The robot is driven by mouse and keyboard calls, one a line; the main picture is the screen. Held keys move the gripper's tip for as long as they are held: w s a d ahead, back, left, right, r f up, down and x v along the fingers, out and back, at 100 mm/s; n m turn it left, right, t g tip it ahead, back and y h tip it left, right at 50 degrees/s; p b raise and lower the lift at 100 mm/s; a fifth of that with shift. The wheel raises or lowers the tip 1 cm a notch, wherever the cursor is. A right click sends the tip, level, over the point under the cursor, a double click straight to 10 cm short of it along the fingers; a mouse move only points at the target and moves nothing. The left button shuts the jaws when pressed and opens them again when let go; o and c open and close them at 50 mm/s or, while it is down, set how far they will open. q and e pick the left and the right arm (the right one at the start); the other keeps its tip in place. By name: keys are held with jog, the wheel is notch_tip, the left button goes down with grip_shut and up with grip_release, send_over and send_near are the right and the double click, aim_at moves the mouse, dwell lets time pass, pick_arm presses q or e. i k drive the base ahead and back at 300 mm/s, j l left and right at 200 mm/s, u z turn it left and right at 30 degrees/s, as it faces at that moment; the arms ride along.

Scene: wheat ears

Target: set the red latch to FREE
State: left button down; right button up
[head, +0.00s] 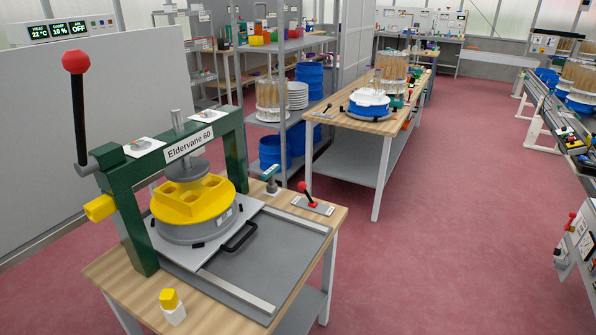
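A small lever with a red knob (303,188) stands on a grey plate (318,207) at the right back corner of the near wooden table; it looks like the red latch. Its knob leans toward the left end of the plate. White labels sit on the plate, but they are too small to read, so I cannot tell which setting it is at. Neither of my grippers is in view.
A green press (122,205) labelled "Eldervane 60" stands on the near table (128,290), with a long red-balled lever (76,62) at left. A yellow block (194,198) sits under it. A small yellow-topped item (171,305) is in front. Red floor (440,250) is clear at right.

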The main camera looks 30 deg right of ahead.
aim_at(302, 185)
jog(key=i+l+u, duration=0.1)
jog(key=i+l, duration=0.15)
jog(key=l, duration=0.25)
jog(key=i+l, duration=0.2)
jog(key=l, duration=0.3)
jog(key=i+l+u, duration=0.15)
jog(key=l, duration=0.4)
jog(key=i+l+u, duration=0.1)
jog(key=i+l, duration=0.15)
jog(key=l, duration=0.3)
jog(key=i+l+u, duration=0.1)
jog(key=l, duration=0.45)
jog(key=i+l, duration=0.2)
jog(key=l, duration=0.35)
jog(key=i+l+u, duration=0.15)
jog(key=l, duration=0.4)
jog(key=i+l+u, duration=0.1)
jog(key=l, duration=0.5)
